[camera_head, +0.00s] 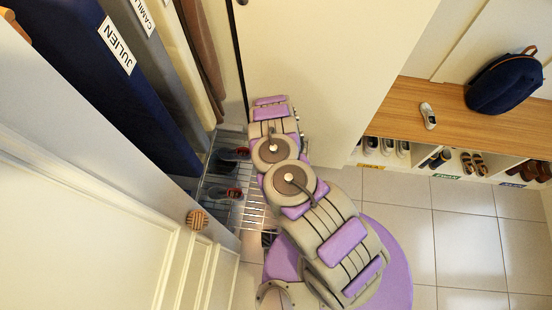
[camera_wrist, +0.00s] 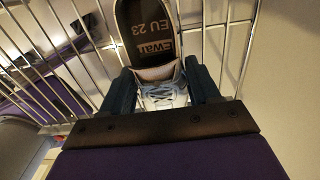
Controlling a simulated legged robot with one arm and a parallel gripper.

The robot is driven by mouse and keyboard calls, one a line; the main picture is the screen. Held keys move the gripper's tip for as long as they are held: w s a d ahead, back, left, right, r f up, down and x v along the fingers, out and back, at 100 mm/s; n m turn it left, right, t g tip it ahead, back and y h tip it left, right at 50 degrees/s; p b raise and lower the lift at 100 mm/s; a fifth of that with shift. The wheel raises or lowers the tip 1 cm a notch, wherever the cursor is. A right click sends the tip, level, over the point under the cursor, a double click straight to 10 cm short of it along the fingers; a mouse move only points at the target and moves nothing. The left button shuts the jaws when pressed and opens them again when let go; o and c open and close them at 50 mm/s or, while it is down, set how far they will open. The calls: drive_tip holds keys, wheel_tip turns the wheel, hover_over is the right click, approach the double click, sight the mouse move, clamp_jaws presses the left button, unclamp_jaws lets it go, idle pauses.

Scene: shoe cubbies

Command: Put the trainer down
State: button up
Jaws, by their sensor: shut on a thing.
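In the wrist view my gripper (camera_wrist: 160,72) is shut on a small trainer (camera_wrist: 162,94). The trainer has white-grey laces and a dark insole marked "EU 23". Its heel end points away from the gripper, with wire bars behind it. I cannot tell whether the trainer touches the bars. In the head view my arm reaches up beside the wire rack (camera_head: 245,213); the gripper and held trainer cannot be made out there.
Dark shoes with red parts (camera_head: 234,154) (camera_head: 226,193) sit on the rack. Hanging coats, one labelled JULIEN (camera_head: 116,46), are above. At right, a wooden bench (camera_head: 455,125) holds a backpack (camera_head: 503,83) and small shoe (camera_head: 428,116), above filled cubbies.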

drive_tip(key=shift+w+a+f, duration=0.15)
drive_tip(key=shift+a+f, duration=0.1)
drive_tip(key=shift+a, duration=0.45)
drive_tip(key=f+b, duration=0.1)
drive_tip(key=f, duration=0.2)
drive_tip(key=shift+d+f+b, duration=0.1)
drive_tip(key=shift+d+b, duration=0.25)
drive_tip(key=shift+d, duration=0.05)
drive_tip(key=shift+a, duration=0.1)
drive_tip(key=o, duration=0.9)
drive_tip(key=shift+a, duration=0.25)
drive_tip(key=shift+o, duration=1.4)
drive_tip(key=shift+d, duration=0.3)
